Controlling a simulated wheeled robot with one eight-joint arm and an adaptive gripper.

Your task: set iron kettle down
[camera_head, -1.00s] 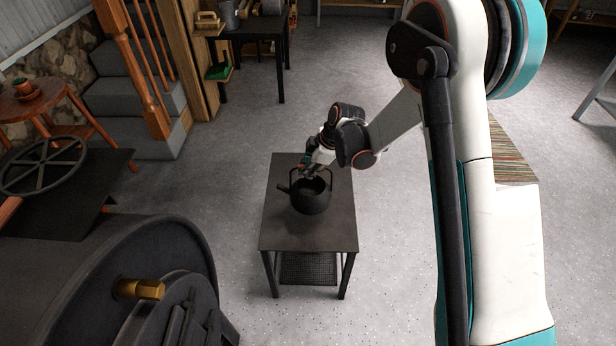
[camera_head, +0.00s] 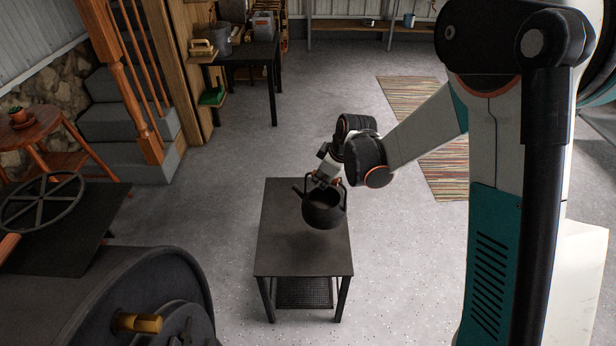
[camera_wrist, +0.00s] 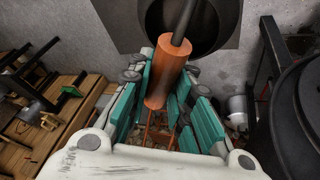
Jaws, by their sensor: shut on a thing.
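The dark iron kettle (camera_head: 321,212) is over the back right part of the small dark table (camera_head: 300,252) in the head view. Its spout points left and its right side is near the table's right edge. My gripper (camera_head: 324,182) is at the top of the kettle, shut on its handle. In the wrist view the copper-coloured handle grip (camera_wrist: 166,75) lies between my teal-padded fingers (camera_wrist: 160,98). The kettle's dark body (camera_wrist: 205,15) is behind it at the top. I cannot tell whether the kettle's bottom touches the table.
Stairs (camera_head: 120,122) and a black bench (camera_head: 255,52) are farther back. A striped rug (camera_head: 445,165) lies on open floor at right.

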